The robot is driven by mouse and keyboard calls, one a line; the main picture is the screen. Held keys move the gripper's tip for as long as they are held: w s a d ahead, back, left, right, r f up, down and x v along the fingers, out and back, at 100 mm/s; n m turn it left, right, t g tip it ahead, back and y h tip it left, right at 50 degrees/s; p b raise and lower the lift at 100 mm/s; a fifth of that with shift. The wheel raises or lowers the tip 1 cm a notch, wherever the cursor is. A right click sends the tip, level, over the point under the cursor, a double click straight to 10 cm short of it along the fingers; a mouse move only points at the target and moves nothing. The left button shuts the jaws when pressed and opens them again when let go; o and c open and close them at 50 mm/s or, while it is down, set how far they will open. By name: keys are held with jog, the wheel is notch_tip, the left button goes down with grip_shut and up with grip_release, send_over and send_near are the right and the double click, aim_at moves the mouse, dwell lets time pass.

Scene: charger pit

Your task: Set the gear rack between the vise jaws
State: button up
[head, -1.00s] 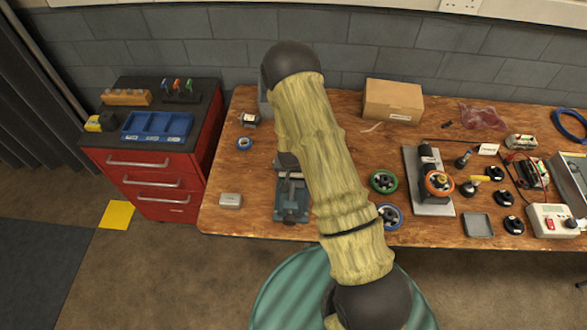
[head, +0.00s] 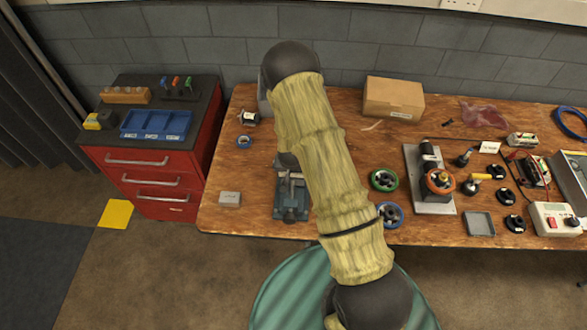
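The vise (head: 291,205) is a blue-grey block near the front edge of the wooden bench, left of my arm. Its upper part and jaws are partly hidden by my arm, and a light grey piece shows around the jaws. I cannot tell whether that piece is the gear rack or part of the vise. My gripper (head: 290,172) is small and mostly hidden behind my arm, just above the vise. I cannot see whether its fingers are open or shut.
The bench (head: 255,185) holds a small grey box (head: 230,198) left of the vise. Green-rimmed (head: 383,180) and blue-rimmed (head: 390,215) wheels lie right of my arm. A cardboard box (head: 393,98) stands at the back. A red drawer cabinet (head: 150,180) stands left.

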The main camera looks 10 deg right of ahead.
jog(key=shift+f+b, duration=0.3)
jog(key=shift+f, duration=0.1)
jog(key=o, duration=0.8)
jog(key=shift+c, duration=0.2)
jog(key=b+v, duration=0.1)
jog(key=v, duration=1.6)
jog(key=shift+s+r, duration=0.15)
jog(key=shift+r, duration=0.05)
jog(key=shift+a, duration=0.1)
